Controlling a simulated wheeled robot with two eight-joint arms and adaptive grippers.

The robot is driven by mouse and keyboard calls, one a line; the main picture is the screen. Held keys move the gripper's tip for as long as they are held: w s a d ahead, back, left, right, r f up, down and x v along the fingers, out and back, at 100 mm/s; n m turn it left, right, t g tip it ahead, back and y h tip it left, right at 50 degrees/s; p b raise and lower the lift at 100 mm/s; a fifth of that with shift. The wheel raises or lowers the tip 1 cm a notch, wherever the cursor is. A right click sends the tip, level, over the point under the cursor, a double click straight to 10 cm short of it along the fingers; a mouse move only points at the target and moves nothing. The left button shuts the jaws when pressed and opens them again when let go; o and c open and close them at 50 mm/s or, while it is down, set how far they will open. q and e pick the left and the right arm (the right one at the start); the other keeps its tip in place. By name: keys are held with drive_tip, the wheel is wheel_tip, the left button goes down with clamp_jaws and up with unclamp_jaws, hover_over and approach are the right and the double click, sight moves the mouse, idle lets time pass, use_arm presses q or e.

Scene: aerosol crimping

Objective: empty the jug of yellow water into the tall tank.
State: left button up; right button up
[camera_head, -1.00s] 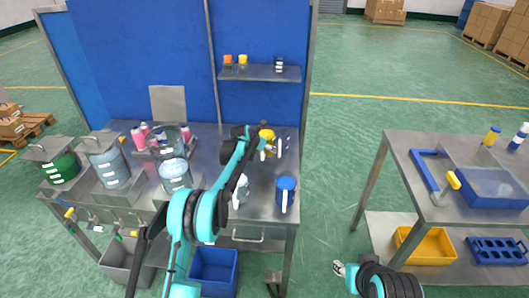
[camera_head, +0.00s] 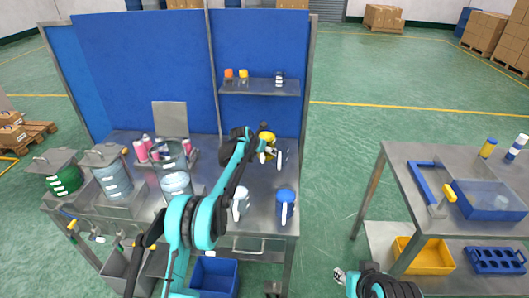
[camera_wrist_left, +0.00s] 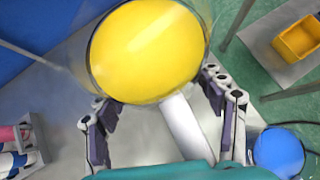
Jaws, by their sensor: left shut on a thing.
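The jug of yellow water (camera_head: 267,140) is over the right part of the bench in the head view. The wrist view looks down on its round yellow top (camera_wrist_left: 145,50) and white handle (camera_wrist_left: 190,127). My left gripper (camera_head: 272,152) is shut on this jug, with its fingers (camera_wrist_left: 160,100) on either side of the handle. A clear, tall round tank (camera_head: 168,155) stands left of the jug, behind a pale-blue-water vessel (camera_head: 175,185); I cannot tell for certain which is the tall tank. My right gripper (camera_head: 339,276) is low at bottom right, too small to judge.
A blue jug (camera_head: 286,204) and a pale jug (camera_head: 240,204) stand at the bench's front right. Green (camera_head: 63,180) and pale blue (camera_head: 112,180) tanks stand at left. Pink-topped cans (camera_head: 142,152) are near the clear tank. A shelf (camera_head: 260,88) hangs above the jug.

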use_arm(q)
drive_tip(key=shift+s+f, duration=0.1)
drive_tip(key=shift+s, duration=0.05)
drive_tip(key=s+b, duration=0.2)
drive_tip(key=s, duration=3)
